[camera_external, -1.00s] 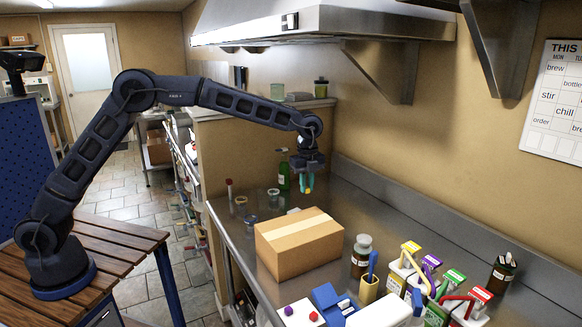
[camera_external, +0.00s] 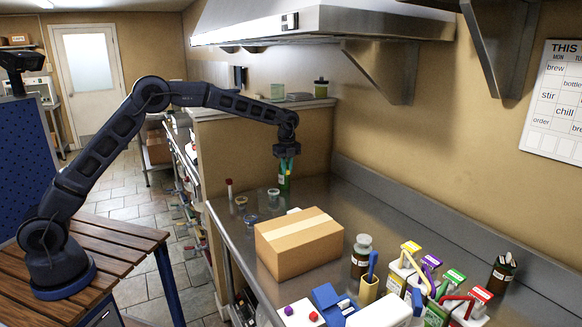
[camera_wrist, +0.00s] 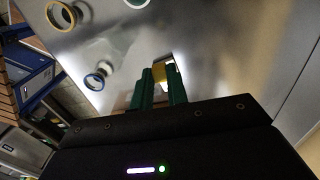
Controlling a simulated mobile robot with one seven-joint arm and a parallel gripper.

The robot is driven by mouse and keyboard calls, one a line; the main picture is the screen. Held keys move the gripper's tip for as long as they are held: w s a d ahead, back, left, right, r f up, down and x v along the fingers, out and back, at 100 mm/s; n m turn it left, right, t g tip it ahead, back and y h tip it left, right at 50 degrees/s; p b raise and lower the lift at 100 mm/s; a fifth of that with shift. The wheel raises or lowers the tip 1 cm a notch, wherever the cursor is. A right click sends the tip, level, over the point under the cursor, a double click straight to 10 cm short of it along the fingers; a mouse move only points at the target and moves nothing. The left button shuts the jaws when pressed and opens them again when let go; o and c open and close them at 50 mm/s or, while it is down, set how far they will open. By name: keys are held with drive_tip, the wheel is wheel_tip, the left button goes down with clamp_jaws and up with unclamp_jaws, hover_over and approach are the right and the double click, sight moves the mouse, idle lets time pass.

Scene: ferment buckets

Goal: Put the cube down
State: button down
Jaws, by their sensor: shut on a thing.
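My gripper (camera_external: 286,166) hangs from the arm above the far part of the steel counter, fingers pointing down. In the wrist view its two green fingers (camera_wrist: 161,84) are shut on a small yellow cube (camera_wrist: 158,72), which shows between their tips.
A cardboard box (camera_external: 298,246) stands on the counter nearer the camera. Small ring-topped jars (camera_external: 250,221) and a red-capped tube (camera_external: 229,187) are near the left edge. A brown jar (camera_external: 361,256) and several coloured-label packs are right of the box.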

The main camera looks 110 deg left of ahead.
sight(287, 208)
wheel_tip(287, 208, down, 16)
drive_tip(key=shift+f, duration=0.15)
idle(0.4)
drive_tip(key=shift+f, duration=0.15)
drive_tip(key=c, duration=1.4)
unclamp_jaws()
wheel_tip(287, 208, up, 12)
drive_tip(key=shift+r, duration=0.15)
